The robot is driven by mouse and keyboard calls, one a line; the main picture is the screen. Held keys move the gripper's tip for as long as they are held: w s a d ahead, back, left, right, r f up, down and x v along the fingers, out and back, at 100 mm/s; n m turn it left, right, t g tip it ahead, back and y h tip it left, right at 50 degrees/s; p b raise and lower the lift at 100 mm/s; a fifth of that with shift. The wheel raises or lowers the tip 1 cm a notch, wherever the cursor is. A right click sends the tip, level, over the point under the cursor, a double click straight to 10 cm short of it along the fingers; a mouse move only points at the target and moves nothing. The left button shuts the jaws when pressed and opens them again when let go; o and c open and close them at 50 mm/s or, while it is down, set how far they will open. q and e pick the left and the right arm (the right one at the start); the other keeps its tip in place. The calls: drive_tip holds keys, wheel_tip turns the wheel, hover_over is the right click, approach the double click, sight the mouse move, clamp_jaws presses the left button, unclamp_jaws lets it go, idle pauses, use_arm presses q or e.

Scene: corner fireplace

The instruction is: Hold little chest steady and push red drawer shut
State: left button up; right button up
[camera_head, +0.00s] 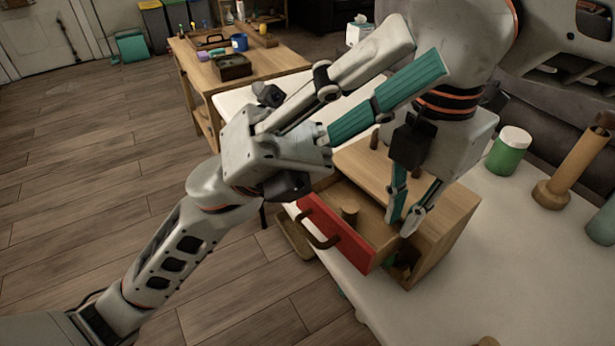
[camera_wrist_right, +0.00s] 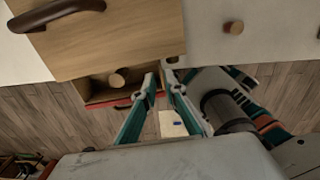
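The little wooden chest (camera_head: 370,167) stands at the near edge of the white table. Its red drawer (camera_head: 349,242) is pulled out, with a dark handle on its front and a wooden cylinder (camera_head: 350,211) inside. In the right wrist view the chest (camera_wrist_right: 120,48) shows close up, with the open drawer (camera_wrist_right: 122,102) beyond it. My right gripper (camera_head: 401,225) points down over the chest, fingertips slightly apart, with nothing clearly between them; whether it touches the chest is unclear. My left gripper (camera_head: 427,50) is open and empty, fingers pointing up right, its palm above and left of the drawer.
A green jar (camera_head: 507,152) with a white lid and a wooden candlestick-like post (camera_head: 577,165) stand right of the chest. A small wooden table (camera_head: 280,62) with a blue mug (camera_head: 239,42) is at the back. Floor left of the drawer is largely clear.

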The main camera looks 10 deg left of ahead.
sight(395, 237)
use_arm(q)
drive_tip(key=s+d+f+m+g+y, duration=0.2)
drive_tip(key=s+d+m+g+y, duration=0.15)
drive_tip(key=s+m+g, duration=0.2)
drive_tip(key=s+d+f+m+g+y, duration=0.2)
drive_tip(key=s+f+m+g+y, duration=0.15)
drive_tip(key=s+m+y, duration=0.2)
wheel_tip(395, 237, down, 13)
drive_tip(key=d+m+t+y, duration=0.1)
drive_tip(key=m+t+y, duration=0.1)
drive_tip(key=m+y, duration=0.45)
drive_tip(key=w+a+f+t+y, duration=0.4)
drive_tip(key=w+f+t+y, duration=0.1)
drive_tip(key=y, duration=0.1)
use_arm(e)
drive_tip(key=shift+f, duration=0.25)
wheel_tip(395, 237, down, 7)
drive_tip(key=shift+f, duration=0.15)
use_arm(q)
drive_tip(key=w+a+r+n+t+y, duration=0.1)
drive_tip(key=w+a+r+t+y, duration=0.4)
drive_tip(key=w+a, duration=0.4)
drive_tip(key=w, duration=0.3)
drive_tip(key=shift+a+t, duration=0.4)
